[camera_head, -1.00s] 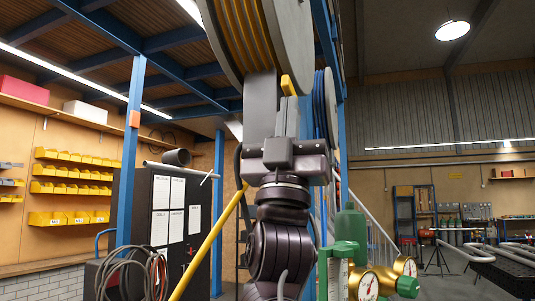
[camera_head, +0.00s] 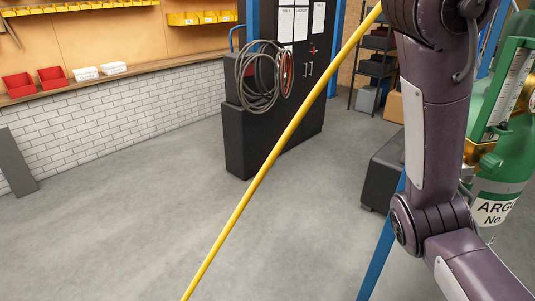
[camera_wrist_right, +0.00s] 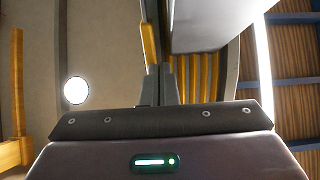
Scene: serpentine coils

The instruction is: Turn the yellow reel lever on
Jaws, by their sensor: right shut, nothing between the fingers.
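My right gripper (camera_wrist_right: 160,72) shows in the wrist view, its two dark fingers together with nothing between them. A yellow bar, apparently the reel lever (camera_wrist_right: 148,45), stands just beyond and left of the fingertips; I cannot tell whether they touch. The reel's yellow hose coils (camera_wrist_right: 196,75) show behind the fingers, with a pale grey block (camera_wrist_right: 207,24) in front of them. In the head view, the yellow hose (camera_head: 268,160) runs slanting down to the lower left. The reel, the lever and my right gripper are outside the head view. My left gripper is in neither view.
A green argon cylinder (camera_head: 497,188) stands at the right, close to my arm. A black cabinet (camera_head: 240,138) with coiled cables (camera_head: 262,78) stands behind the hose. A shelf (camera_head: 150,69) with bins runs along the brick wall. The grey floor (camera_head: 130,220) at left is clear.

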